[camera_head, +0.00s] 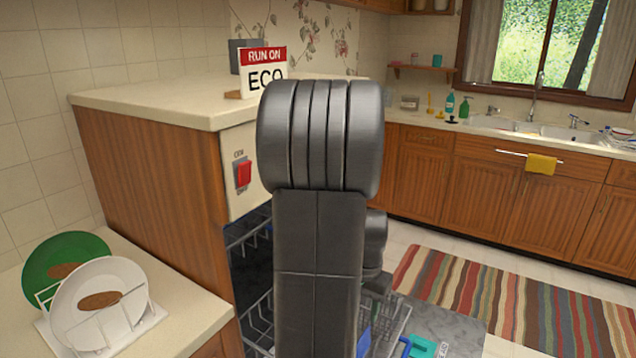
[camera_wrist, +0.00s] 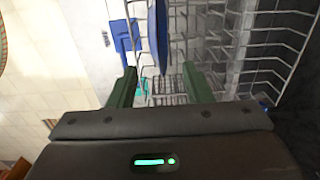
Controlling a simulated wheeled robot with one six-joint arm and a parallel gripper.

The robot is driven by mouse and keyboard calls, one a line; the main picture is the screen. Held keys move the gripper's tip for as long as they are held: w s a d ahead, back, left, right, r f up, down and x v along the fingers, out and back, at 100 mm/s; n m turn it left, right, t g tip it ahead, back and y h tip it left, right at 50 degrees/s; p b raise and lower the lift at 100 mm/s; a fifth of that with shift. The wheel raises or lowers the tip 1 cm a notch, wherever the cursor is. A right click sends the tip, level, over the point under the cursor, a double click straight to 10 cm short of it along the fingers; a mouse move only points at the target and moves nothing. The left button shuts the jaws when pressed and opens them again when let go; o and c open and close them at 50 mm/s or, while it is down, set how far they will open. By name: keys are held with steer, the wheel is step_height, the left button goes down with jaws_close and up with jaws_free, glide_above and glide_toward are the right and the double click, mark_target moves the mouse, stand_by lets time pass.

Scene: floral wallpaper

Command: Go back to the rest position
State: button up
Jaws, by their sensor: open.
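My gripper (camera_wrist: 160,88) shows in the wrist view with its two green fingers spread apart and nothing between them. It points down at a wire dishwasher rack (camera_wrist: 270,50). A blue plate (camera_wrist: 162,35) stands on edge in the rack, just beyond the fingertips and apart from them. In the head view my dark arm fills the middle and hides the gripper and much of the open dishwasher. Part of the rack (camera_head: 258,325) shows beside the arm.
A green plate (camera_head: 62,262) and a white plate (camera_head: 98,300) stand in a holder on the left counter (camera_head: 190,315). A red switch (camera_head: 244,173) is on the dishwasher front, with an ECO sign (camera_head: 264,72) above. A striped rug (camera_head: 520,305) lies on the floor to the right.

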step_height(320, 180, down, 13)
steer(key=shift+b, duration=0.55)
steer(key=shift+r+p, duration=0.45)
steer(key=shift+r, duration=0.35)
steer(key=shift+f, duration=0.15)
